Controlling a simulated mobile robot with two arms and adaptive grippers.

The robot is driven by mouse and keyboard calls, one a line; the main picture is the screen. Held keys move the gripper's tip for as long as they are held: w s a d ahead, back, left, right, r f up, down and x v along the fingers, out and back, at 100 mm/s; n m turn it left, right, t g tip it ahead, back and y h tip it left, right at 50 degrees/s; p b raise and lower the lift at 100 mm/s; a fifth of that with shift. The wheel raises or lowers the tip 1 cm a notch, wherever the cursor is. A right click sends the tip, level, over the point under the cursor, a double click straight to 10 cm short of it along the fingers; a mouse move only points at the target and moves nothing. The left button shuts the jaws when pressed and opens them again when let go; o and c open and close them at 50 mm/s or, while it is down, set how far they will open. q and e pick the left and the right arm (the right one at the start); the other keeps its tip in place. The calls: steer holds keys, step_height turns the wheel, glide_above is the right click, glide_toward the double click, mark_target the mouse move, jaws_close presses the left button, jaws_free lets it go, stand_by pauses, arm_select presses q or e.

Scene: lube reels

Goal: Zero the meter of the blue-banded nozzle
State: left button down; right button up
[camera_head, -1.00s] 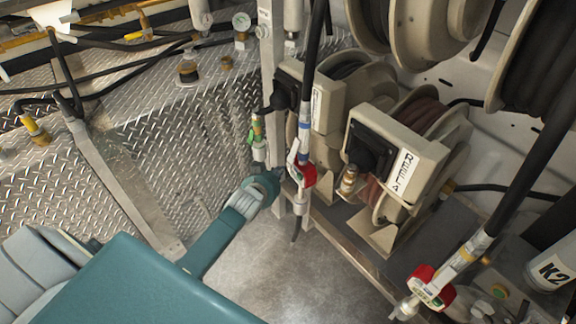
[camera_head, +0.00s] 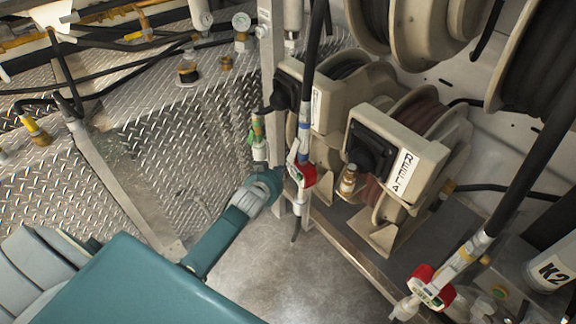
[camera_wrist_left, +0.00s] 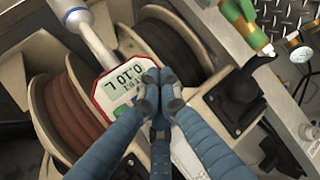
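The blue-banded nozzle (camera_head: 303,140) hangs upright from a black hose in the middle of the head view. Its red-edged meter (camera_head: 307,175) sits below the blue band. In the left wrist view the meter face (camera_wrist_left: 120,84) shows large digits that look like 0.10 L, with smaller text beneath. My left gripper (camera_head: 277,179) is just left of the meter. In the left wrist view its fingertips (camera_wrist_left: 160,82) are together, with nothing seen between them. They cover the lower right edge of the meter face; contact cannot be told. My right gripper is not in view.
A second nozzle with a yellow band and a red meter (camera_head: 430,288) hangs at the lower right. Hose reels (camera_head: 420,130) stand behind the meter. A green-marked fitting (camera_head: 257,138) hangs close above my left gripper. A metal post (camera_head: 272,50) rises behind it.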

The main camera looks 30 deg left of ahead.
arm_select(q)
steer(key=shift+w+d, duration=0.25)
steer(key=shift+w, duration=0.2)
stand_by(0.9)
steer(key=shift+s, duration=0.1)
steer(key=shift+s+a+p, duration=0.45)
steer(key=shift+s+p, duration=0.05)
steer(key=shift+s, duration=0.25)
steer(key=s+a+p, duration=0.1)
steer(key=s, duration=0.1)
steer(key=s+a+p, duration=0.1)
steer(key=s, duration=0.1)
steer(key=shift+s+a+p, duration=0.2)
steer(key=shift+p, duration=0.1)
stand_by(0.3)
